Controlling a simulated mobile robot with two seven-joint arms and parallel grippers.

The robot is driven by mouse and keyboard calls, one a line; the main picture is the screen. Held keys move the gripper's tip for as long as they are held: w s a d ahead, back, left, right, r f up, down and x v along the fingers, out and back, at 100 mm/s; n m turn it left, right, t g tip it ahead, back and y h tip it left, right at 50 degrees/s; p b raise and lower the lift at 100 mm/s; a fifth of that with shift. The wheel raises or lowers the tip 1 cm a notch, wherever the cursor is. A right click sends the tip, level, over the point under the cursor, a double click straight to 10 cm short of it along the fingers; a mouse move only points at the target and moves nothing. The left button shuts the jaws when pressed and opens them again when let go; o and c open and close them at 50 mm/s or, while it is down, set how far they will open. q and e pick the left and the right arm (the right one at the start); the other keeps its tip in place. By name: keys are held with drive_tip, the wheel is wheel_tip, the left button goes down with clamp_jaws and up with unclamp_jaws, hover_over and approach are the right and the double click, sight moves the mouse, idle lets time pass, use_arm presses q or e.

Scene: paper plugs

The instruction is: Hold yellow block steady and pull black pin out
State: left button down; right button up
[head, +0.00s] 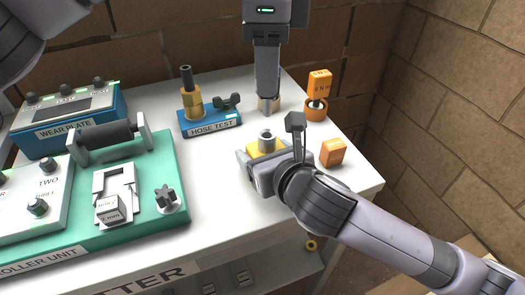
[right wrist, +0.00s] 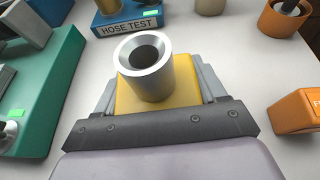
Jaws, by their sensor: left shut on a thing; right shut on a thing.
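The yellow block (head: 258,148) stands on the white table, and my right gripper (head: 262,152) is shut around its sides. In the right wrist view the yellow block (right wrist: 135,98) sits between the fingers, with a silver collar (right wrist: 158,80) on top. The collar's dark bore looks empty. I cannot make out the black pin there.
A blue HOSE TEST base (head: 212,123) with a brass fitting stands left of my left gripper. An orange cup (head: 316,110) and an orange block (head: 333,152) lie to the right. A green unit (head: 150,225) fills the left side.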

idle(0.4)
drive_tip(key=o, duration=1.4)
drive_tip(key=v, duration=1.2)
